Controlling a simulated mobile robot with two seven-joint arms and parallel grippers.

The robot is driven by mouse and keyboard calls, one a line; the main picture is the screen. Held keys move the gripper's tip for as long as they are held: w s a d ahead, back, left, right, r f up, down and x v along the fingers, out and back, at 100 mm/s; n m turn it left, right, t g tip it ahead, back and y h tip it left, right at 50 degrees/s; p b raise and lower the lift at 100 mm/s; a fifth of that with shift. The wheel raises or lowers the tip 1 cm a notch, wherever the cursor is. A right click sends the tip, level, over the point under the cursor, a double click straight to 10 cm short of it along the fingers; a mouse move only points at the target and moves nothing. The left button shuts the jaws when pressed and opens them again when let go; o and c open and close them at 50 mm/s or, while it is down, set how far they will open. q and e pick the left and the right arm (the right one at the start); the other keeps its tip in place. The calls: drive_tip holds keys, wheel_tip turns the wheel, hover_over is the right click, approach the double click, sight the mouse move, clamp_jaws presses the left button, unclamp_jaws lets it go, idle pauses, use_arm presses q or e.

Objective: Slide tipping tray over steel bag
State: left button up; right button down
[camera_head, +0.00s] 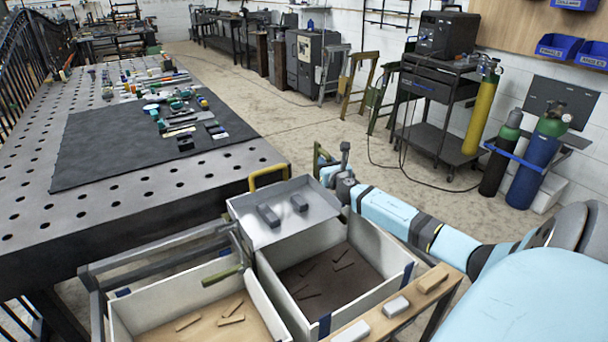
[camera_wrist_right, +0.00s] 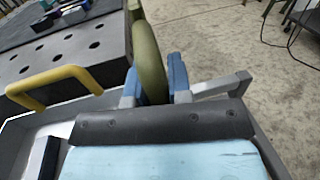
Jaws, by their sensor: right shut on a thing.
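The tipping tray (camera_head: 262,236) is a shallow grey metal tray at the far end of the bins, with two dark blocks on it. It looks about level. Its yellow handle (camera_head: 268,174) stands at the far side and also shows in the wrist view (camera_wrist_right: 55,82). My right gripper (camera_head: 325,168) is beside the tray's far right corner, its blue fingers shut on an olive-green handle (camera_wrist_right: 150,60). Two white-walled bins stand in front: a left one (camera_head: 268,300) and a right one (camera_head: 372,238). I cannot tell which is the steel bag. My left gripper is out of view.
Small offcuts lie in both bins. A wooden ledge (camera_head: 372,318) with several blocks is at front right. A perforated steel table (camera_head: 60,215) stands at left. Floor is open beyond.

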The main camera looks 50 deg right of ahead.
drive_tip(key=s+d+b, duration=0.3)
drive_tip(key=d+b, duration=0.1)
drive_tip(key=d, duration=0.7)
drive_tip(key=shift+d, duration=0.3)
drive_tip(key=shift+r, duration=0.15)
drive_tip(key=c, duration=1.4)
unclamp_jaws()
drive_tip(key=o, duration=0.3)
drive_tip(key=shift+s+d, duration=0.1)
drive_tip(key=shift+d, duration=0.1)
drive_tip(key=shift+o, duration=0.2)
drive_tip(key=shift+a, duration=0.15)
